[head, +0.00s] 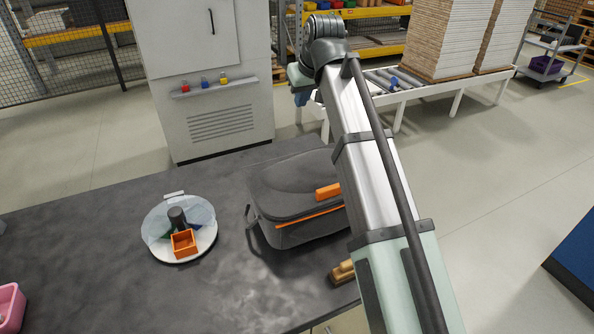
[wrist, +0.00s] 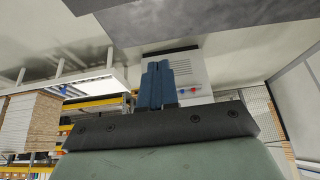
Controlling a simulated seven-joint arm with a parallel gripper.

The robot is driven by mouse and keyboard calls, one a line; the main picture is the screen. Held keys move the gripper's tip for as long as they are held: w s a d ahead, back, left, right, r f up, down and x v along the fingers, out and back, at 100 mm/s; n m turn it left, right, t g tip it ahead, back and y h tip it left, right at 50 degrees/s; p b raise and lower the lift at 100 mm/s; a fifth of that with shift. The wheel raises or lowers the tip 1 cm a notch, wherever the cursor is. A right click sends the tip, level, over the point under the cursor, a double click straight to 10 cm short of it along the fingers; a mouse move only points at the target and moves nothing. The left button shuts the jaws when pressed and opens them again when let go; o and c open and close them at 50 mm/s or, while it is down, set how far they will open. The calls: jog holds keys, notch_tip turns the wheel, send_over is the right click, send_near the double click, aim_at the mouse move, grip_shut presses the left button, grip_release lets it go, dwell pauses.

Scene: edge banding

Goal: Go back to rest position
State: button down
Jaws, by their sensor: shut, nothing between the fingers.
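My arm (head: 372,170) rises from the lower right of the head view and reaches toward the back, high over the table. My gripper (wrist: 157,68) shows in the wrist view with its two dark blue fingers together and nothing between them. The gripper is apart from everything on the table. In the wrist view the grey cabinet lies beyond the fingers.
The dark table (head: 100,235) carries a grey bag (head: 297,190) with orange trim, a round tray (head: 205,240) with an orange bin (head: 184,243), a pink bin (head: 10,305) and a wooden item (head: 342,272) near my arm. Behind stand a grey cabinet (head: 205,60) and a roller conveyor (head: 425,88).

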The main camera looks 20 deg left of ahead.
jog(key=shift+r, duration=0.9)
